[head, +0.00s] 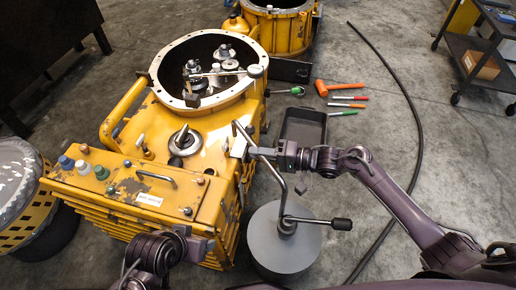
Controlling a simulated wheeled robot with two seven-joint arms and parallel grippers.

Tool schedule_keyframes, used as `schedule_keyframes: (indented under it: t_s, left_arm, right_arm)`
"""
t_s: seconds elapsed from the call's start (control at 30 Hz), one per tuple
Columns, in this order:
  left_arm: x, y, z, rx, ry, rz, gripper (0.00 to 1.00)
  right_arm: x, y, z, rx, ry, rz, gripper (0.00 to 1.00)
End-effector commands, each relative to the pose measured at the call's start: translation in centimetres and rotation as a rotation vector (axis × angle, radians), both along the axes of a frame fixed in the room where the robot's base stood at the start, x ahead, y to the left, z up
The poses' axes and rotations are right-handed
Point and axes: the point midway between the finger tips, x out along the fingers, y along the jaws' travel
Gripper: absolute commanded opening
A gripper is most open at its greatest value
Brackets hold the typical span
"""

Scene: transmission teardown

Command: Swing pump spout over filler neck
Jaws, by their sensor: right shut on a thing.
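The pump is a grey drum (265,243) on the floor at the yellow housing's right side, with a black-ended handle (340,224). Its bent metal spout (279,180) rises from the drum and leans up and left, the tip near the housing's right edge. My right gripper (244,149) is shut on the spout near its upper end, partly hiding it. What looks like the filler neck (185,140), a dark ring with metal inside, is on the housing top, left of the spout tip and apart from it. My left gripper (197,247) is low by the housing's front; its fingers are unclear.
The yellow housing (205,160) has an open round flange with shafts inside and a raised yellow pipe at left. A black tray (305,127), an orange mallet and several coloured-handled tools lie on the floor. A black hose (412,105) curves at right. A cart stands back right.

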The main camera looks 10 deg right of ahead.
Motion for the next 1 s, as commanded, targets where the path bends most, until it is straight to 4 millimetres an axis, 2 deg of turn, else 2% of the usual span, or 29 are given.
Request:
schedule_keyframes:
  t_s: [0.03, 0.1, 0.17, 0.33, 0.5, 1.0]
  left_arm:
    - [-1.8, 1.7, -2.5, 0.042, 0.063, 0.009, 0.68]
    - [-3.4, 2.5, -4.5, 0.066, 0.104, 0.000, 0.68]
    - [-3.8, 2.5, -5.3, 0.068, 0.106, -0.012, 0.68]
    - [-2.7, 0.4, -4.4, 0.016, 0.027, -0.039, 0.68]
    - [-1.7, -0.9, -3.5, -0.022, -0.039, -0.049, 0.68]
    - [-1.6, -1.6, -3.6, -0.046, -0.068, -0.054, 0.68]
  right_arm:
    - [-0.5, 0.7, -0.6, -0.001, 0.007, 0.039, 0.00]
    - [-0.9, 1.4, -0.5, 0.001, 0.005, 0.090, 0.00]
    - [-1.2, 2.1, -0.6, 0.001, 0.007, 0.132, 0.00]
    - [-2.2, 3.5, -0.5, 0.003, 0.007, 0.242, 0.00]
    - [-3.0, 4.4, -0.4, 0.002, 0.007, 0.321, 0.00]
    - [-3.9, 5.2, -0.3, 0.003, 0.010, 0.389, 0.00]
